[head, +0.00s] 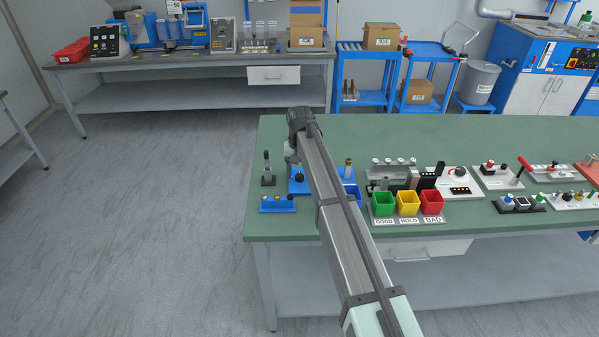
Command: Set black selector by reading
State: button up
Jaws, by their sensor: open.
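My arm reaches from the bottom over the green bench, and my gripper (291,157) hangs at its far end above a blue device (298,187). The gripper is open, small in view and partly hidden by the arm; I see nothing between its fingers. A round black knob (299,178) shows on the blue device, just below the gripper. I cannot tell whether they touch or which way the knob points. The sorter has a grey fixture (395,183) with green (383,205), yellow (408,204) and red (432,203) bins labelled GOOD, HOLD and BAD. No reading is legible.
A white panel (455,187) and more control boards (497,178) fill the right. The bench's far strip is clear.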

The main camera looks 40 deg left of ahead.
jog(key=shift+f, duration=0.25)
jog(key=shift+c, duration=0.4)
jog(key=c, duration=1)
jog(key=shift+o, duration=0.2)
jog(key=shift+n, duration=0.4)
jog(key=n, duration=1.1)
